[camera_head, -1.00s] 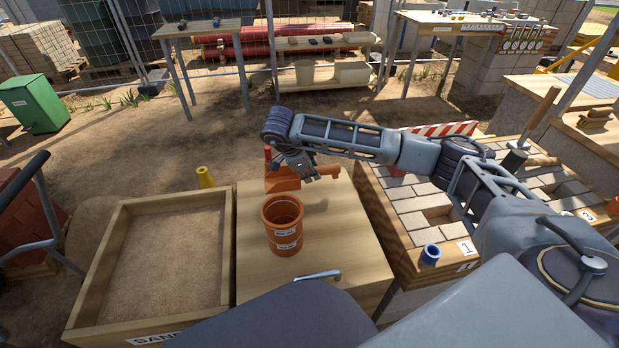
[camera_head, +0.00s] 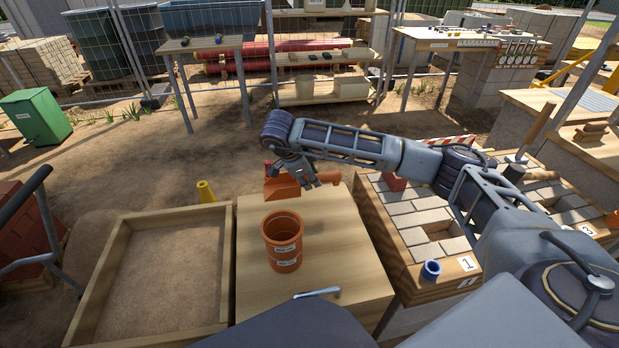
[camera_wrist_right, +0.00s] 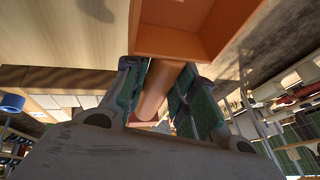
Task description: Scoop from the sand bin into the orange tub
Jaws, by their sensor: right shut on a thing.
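The orange scoop (camera_head: 284,188) is at the far edge of the wooden table, just behind the tub. My right gripper (camera_head: 306,178) is shut on its handle. In the right wrist view the scoop's box (camera_wrist_right: 185,38) is beyond the fingers, and its round handle (camera_wrist_right: 156,90) runs between the green finger pads. Whether the scoop touches the table is unclear. The orange tub (camera_head: 283,241) stands upright on the table, open at the top, with white labels. The sand bin (camera_head: 97,283), a wooden frame holding level-looking sand, lies left of the table. My left gripper is out of view.
The wooden table (camera_head: 340,245) has bare room right of the tub. A metal handle-like piece (camera_head: 317,293) is at its front. A yellow cone (camera_head: 206,191) stands behind the bin. Paving blocks and a blue ring (camera_head: 431,270) are at the right.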

